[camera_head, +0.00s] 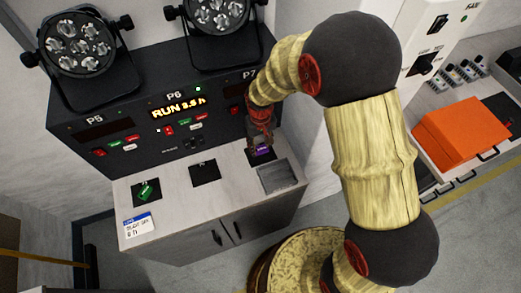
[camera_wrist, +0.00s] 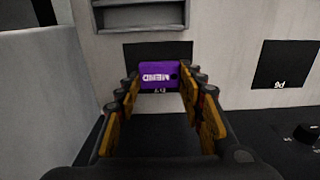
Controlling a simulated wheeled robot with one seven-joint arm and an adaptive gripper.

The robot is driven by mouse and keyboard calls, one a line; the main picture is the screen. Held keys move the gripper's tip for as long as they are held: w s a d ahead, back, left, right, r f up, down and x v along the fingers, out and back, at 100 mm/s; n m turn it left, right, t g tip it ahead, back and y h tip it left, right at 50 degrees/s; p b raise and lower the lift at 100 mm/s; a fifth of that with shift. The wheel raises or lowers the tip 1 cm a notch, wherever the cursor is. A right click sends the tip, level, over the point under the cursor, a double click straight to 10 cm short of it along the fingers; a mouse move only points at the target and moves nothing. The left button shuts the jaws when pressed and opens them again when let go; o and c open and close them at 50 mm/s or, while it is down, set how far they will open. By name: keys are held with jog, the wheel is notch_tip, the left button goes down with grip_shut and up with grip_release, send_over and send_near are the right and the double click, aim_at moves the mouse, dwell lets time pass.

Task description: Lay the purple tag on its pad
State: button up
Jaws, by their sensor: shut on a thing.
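The purple tag (camera_wrist: 159,74) has white lettering, upside down in the wrist view, and a dark hole near one end. My gripper (camera_wrist: 160,80) is shut on it, one finger at each side. The tag shows as a small purple patch (camera_head: 263,151) under my gripper (camera_head: 260,142) in the head view. A black pad (camera_wrist: 184,48) marked P7 lies right behind and below the tag, on the grey counter. The tag overlaps it in both views; I cannot tell whether they touch. My gripper hides part of the pad.
A green tag (camera_head: 147,191) lies on the left pad. The middle black pad (camera_head: 204,174) lies below P6. A shallow grey tray (camera_head: 277,178) sits just in front of the P7 pad. The black control panel (camera_head: 120,118) with lamps above stands behind the counter.

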aim_at(260, 147)
jog(key=shift+w+f, duration=0.2)
notch_tip(260, 147, down, 3)
jog(key=shift+w+f+b, duration=0.1)
jog(key=shift+f+b, duration=0.1)
jog(key=shift+b, duration=0.45)
jog(key=shift+r, duration=0.1)
jog(key=o, duration=0.9)
jog(key=shift+o, duration=0.2)
